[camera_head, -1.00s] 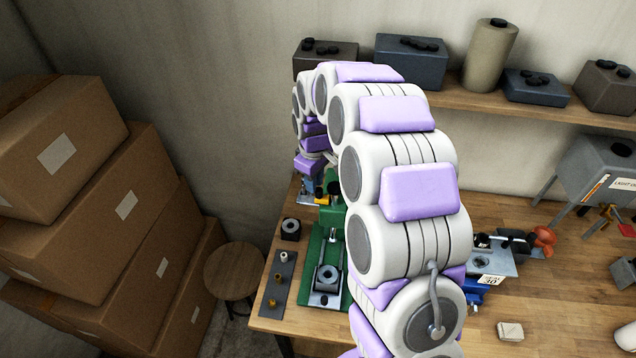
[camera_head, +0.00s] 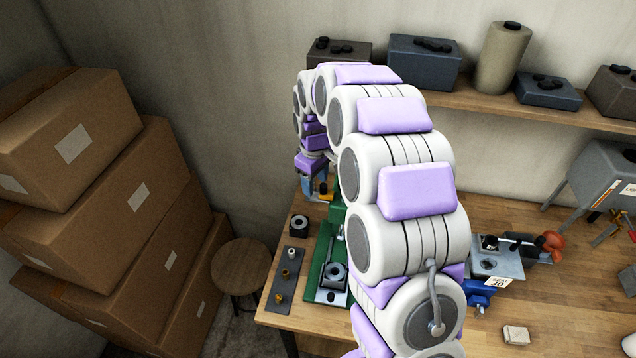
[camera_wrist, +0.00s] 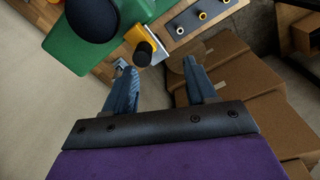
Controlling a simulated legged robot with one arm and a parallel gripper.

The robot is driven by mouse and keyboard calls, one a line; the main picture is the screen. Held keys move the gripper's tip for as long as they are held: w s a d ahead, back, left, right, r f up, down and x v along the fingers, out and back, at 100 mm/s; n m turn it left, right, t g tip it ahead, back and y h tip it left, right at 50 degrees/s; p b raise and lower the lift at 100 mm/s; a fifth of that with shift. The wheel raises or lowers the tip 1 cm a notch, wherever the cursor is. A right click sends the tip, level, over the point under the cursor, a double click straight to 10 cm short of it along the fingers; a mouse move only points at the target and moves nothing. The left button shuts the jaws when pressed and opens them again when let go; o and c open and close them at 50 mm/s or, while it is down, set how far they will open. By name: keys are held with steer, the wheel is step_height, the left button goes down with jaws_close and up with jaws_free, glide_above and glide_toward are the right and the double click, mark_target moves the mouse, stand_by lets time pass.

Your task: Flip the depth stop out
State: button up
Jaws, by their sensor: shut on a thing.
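The green press (camera_head: 322,262) stands at the left end of the bench, partly hidden by my arm. In the wrist view, its green body (camera_wrist: 85,42) carries a yellow block (camera_wrist: 138,38) with a dark round knob. A small silvery piece, seemingly the depth stop (camera_wrist: 119,66), is at the tip of the left finger. My gripper (camera_wrist: 156,64) is closed on it, though the fingers look well apart and the contact is hard to see. In the head view my gripper (camera_head: 314,190) is small, beside the press's upper part.
A grey strip with several small bushings (camera_head: 286,280) and a dark block (camera_head: 299,226) lie left of the press. A blue vise (camera_head: 480,294) stands to the right. Stacked cartons (camera_head: 110,210) and a round stool (camera_head: 240,268) are left of the bench.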

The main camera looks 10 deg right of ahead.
steer(key=shift+g, duration=0.4)
steer(key=shift+s+d+f, duration=0.1)
steer(key=shift+s+f, duration=0.2)
steer(key=shift+f, duration=0.3)
steer(key=shift+s+d+f, duration=0.1)
steer(key=shift+s+f, duration=0.25)
steer(key=shift+f, duration=0.25)
steer(key=shift+s+d+f, duration=0.1)
steer(key=shift+s+f, duration=0.2)
steer(key=shift+f, duration=0.3)
steer(key=w+r, duration=0.1)
steer(key=r, duration=0.1)
steer(key=w+r, duration=0.1)
steer(key=r, duration=0.1)
steer(key=w+r, duration=0.1)
steer(key=shift+a+r+b, duration=0.1)
steer(key=shift+r+b, duration=0.3)
step_height(320, 180, up, 15)
steer(key=s, duration=0.1)
steer(key=shift+s+t+b, duration=0.35)
steer(key=shift+t, duration=0.05)
steer(key=shift+c, duration=0.2)
